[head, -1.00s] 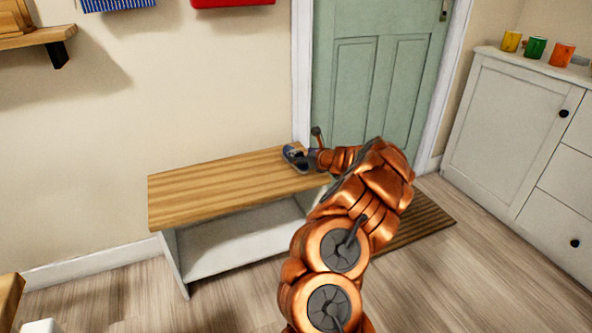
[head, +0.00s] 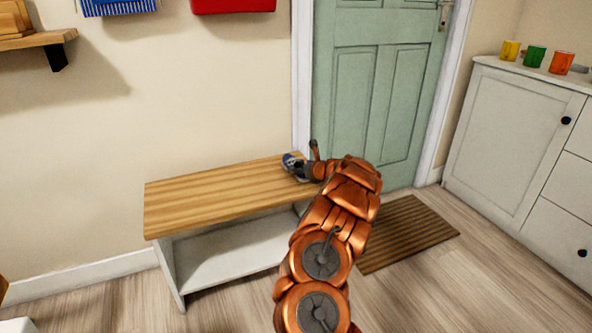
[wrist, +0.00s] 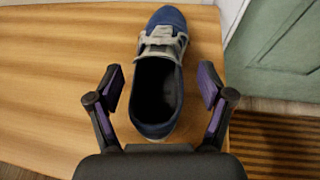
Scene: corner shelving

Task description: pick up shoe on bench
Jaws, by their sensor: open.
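A blue shoe with grey laces and a dark inside (wrist: 157,75) lies on the wooden bench (head: 215,196), near its right end. In the wrist view its heel is towards me, between my two fingers, and its toe points away. My gripper (wrist: 162,88) is open, with one finger on each side of the shoe's heel and a gap on both sides. In the head view the shoe (head: 291,162) is partly hidden by my gripper (head: 304,170).
A green door (head: 375,90) stands behind the bench's right end. A brown striped mat (head: 408,235) lies on the floor right of the bench. A white cabinet (head: 510,135) with several mugs stands at the right. The bench top left of the shoe is clear.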

